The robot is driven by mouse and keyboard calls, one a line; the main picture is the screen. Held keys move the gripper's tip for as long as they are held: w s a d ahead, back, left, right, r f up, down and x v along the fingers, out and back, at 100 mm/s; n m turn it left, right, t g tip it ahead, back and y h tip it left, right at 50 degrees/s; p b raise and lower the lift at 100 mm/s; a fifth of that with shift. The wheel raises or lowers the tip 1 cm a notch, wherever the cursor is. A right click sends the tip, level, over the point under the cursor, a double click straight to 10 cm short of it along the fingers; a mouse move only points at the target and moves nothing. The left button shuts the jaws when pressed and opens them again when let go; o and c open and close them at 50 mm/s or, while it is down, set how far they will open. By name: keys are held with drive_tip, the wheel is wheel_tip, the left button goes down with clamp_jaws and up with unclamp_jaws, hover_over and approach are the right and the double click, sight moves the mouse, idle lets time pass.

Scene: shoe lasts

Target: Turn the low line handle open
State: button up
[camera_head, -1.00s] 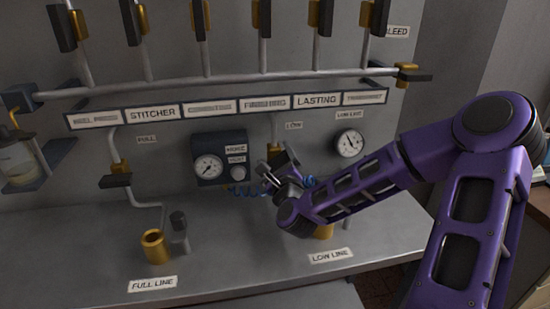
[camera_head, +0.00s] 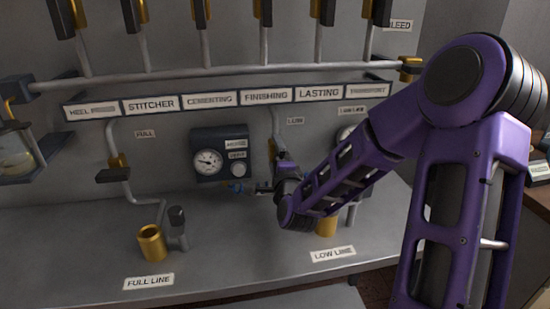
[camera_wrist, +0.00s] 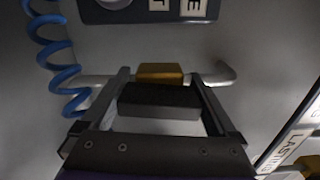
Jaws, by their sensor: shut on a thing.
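The low line handle (camera_wrist: 160,101) is a dark block in front of a brass valve body (camera_wrist: 160,73) in the wrist view. It lies between the two fingers of my gripper (camera_wrist: 162,108), which is shut on it. Its long side looks in line with the grey pipe (camera_wrist: 222,75) behind. In the head view my gripper (camera_head: 263,188) is at the low pipe (camera_head: 276,122), left of and below the LOW label (camera_head: 295,121). The wrist and forearm hide part of the valve there.
A gauge box (camera_head: 222,153) with a blue coiled hose (camera_wrist: 62,75) is close beside my gripper. The full line handle (camera_head: 113,176) sits across its pipe to the left. Brass cups (camera_head: 152,243) stand on the bench. A label board and pipe run above.

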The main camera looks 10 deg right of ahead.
drive_tip(key=shift+w+r+n, duration=0.1)
drive_tip(key=shift+r+n, duration=0.05)
drive_tip(key=shift+n, duration=0.55)
drive_tip(key=o, duration=1)
